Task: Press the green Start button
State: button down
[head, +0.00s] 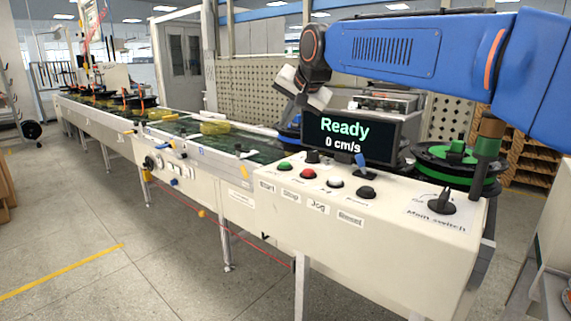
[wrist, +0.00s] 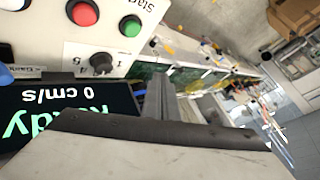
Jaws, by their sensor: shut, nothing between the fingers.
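The green Start button (head: 285,166) is a small round button at the left end of the white control panel (head: 390,222). It also shows in the wrist view (wrist: 130,26), with the word Start partly visible beside it. The red button (head: 307,174) sits just right of it in the head view. My gripper (head: 289,112) hangs above and behind the button in the head view, near the left edge of the display, and is apart from the button. In the wrist view my gripper (wrist: 158,90) shows its fingers together and empty.
The display (head: 352,137) stands behind the buttons and reads "Ready 0 cm/s". A black knob (head: 312,157) is close behind the green button. The conveyor (head: 190,128) stretches left.

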aim_at(287, 164)
jog(key=shift+f, duration=4.3)
